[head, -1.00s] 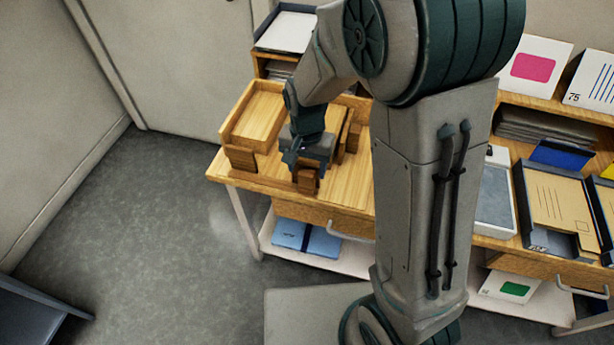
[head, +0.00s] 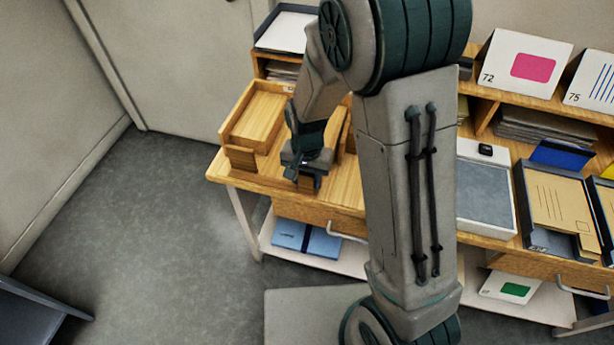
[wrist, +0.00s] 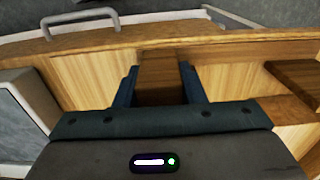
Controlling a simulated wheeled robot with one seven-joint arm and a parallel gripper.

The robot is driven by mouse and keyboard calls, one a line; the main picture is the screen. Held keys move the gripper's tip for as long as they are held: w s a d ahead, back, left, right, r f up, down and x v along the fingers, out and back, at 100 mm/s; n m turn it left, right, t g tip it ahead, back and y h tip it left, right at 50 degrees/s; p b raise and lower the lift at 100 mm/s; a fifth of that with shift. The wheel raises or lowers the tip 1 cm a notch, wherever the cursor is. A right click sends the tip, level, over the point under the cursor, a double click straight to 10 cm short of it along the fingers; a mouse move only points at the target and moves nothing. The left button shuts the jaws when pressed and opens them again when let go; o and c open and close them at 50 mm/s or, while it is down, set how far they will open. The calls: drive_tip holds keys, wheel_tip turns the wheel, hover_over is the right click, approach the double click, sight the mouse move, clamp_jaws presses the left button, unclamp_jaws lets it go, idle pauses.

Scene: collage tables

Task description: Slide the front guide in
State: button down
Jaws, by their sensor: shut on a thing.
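My gripper (head: 305,177) is low over the left part of the wooden table, in front of the wooden fixture. In the wrist view its two dark blue fingers stand on either side of a brown wooden block, the front guide (wrist: 160,78), and are shut on it. In the head view only a small part of the guide (head: 306,184) shows below the gripper. A light wooden tray (head: 228,126) with raised sides is to the left of the gripper. A second brown block (head: 240,158) stands at the tray's front end. My arm hides part of the fixture's right side.
The table's front edge (wrist: 100,40) runs close by the guide, with a drawer handle (head: 347,232) below. Bare tabletop lies right of the gripper. A grey tray (head: 484,195) and a folder tray (head: 556,200) lie farther right.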

drive_tip(key=shift+w+d+r, duration=0.1)
drive_tip(key=shift+w+d, duration=0.15)
drive_tip(key=shift+w, duration=0.5)
drive_tip(key=shift+w+d+f, duration=0.1)
drive_tip(key=shift+w+d, duration=0.2)
drive_tip(key=shift+w, duration=0.45)
drive_tip(key=shift+w+d+r, duration=0.1)
drive_tip(key=shift+w+d, duration=0.15)
drive_tip(key=shift+w, duration=0.5)
drive_tip(key=c, duration=0.9)
unclamp_jaws()
drive_tip(key=shift+w, duration=0.1)
drive_tip(key=shift+r, duration=0.1)
wheel_tip(320, 180, up, 14)
drive_tip(key=shift+f, duration=0.25)
drive_tip(key=s+d+r+n+t, duration=0.1)
drive_tip(key=s+d, duration=0.2)
drive_tip(key=s, duration=0.3)
drive_tip(key=s+d+r+n+t, duration=0.1)
drive_tip(key=s+d+r, duration=0.1)
drive_tip(key=s, duration=0.4)
drive_tip(key=s+d+r+n, duration=0.1)
drive_tip(key=s+d+r, duration=0.1)
drive_tip(key=s+d, duration=0.3)
drive_tip(key=shift+s+r+n+t, duration=0.1)
drive_tip(key=shift+s+n+t, duration=0.3)
drive_tip(key=shift+s, duration=0.1)
